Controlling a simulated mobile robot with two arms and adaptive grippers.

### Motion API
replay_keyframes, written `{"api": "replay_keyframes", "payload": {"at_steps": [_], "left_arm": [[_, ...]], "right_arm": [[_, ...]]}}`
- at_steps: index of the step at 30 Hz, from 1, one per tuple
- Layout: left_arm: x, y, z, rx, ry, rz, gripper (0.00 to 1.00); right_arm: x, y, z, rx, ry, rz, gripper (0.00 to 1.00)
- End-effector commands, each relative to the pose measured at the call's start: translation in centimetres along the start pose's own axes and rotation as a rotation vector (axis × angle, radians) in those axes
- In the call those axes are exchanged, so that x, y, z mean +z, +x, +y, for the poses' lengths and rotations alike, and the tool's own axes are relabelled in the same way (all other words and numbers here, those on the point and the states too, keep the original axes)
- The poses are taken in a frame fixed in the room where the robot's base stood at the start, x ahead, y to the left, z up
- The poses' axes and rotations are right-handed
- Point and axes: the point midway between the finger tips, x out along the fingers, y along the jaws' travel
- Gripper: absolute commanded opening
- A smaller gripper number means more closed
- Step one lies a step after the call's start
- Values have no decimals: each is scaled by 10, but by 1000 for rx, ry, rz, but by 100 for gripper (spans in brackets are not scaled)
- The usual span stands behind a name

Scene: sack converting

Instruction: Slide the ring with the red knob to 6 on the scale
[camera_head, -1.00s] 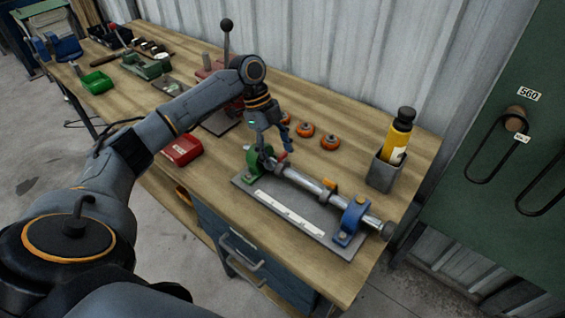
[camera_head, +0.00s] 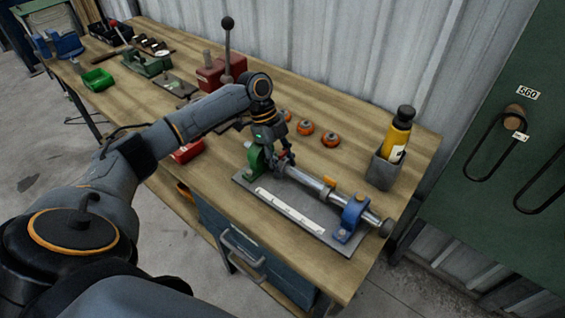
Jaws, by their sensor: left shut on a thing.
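A metal rod (camera_head: 308,181) runs between a green bracket (camera_head: 254,160) on the left and a blue bracket (camera_head: 352,214) on the right, on a grey plate. The ring's red knob (camera_head: 283,154) shows near the rod's left end, close to the green bracket. My left gripper (camera_head: 282,157) is shut on the red knob; its fingers hide most of the ring. An orange piece (camera_head: 329,182) sits farther right on the rod. A white scale strip (camera_head: 288,210) lies along the plate in front; its numbers are too small to read. My right gripper is not in view.
Several orange rings (camera_head: 305,127) lie on the bench behind the rod. A grey holder (camera_head: 382,172) with a yellow bottle (camera_head: 397,136) stands at the back right. A red box (camera_head: 187,151) and a red lever device (camera_head: 226,70) are to the left.

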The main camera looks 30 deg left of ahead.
Motion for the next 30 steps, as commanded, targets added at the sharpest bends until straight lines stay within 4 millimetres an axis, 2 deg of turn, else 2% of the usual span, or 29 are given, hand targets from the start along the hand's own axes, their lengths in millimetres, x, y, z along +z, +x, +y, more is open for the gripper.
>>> {"api": "replay_keyframes", "payload": {"at_steps": [5, 11, 19, 20, 22, 23, 30], "left_arm": [[-4, 1, 0, 2, 2, 1, 0], [-28, 9, 0, 3, 3, 3, 0], [-28, 12, 0, 1, 1, 1, 0], [-28, 12, 0, 1, 1, 1, 48], [-28, 12, 0, 1, 1, 1, 62], [-28, 12, 0, 1, 1, 1, 66], [-28, 12, 0, 1, 0, 1, 66]], "right_arm": [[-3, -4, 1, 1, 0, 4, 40], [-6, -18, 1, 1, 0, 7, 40], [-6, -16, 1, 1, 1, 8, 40], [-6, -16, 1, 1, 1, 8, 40], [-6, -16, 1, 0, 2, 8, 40], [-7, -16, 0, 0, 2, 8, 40], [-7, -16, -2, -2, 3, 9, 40]]}}
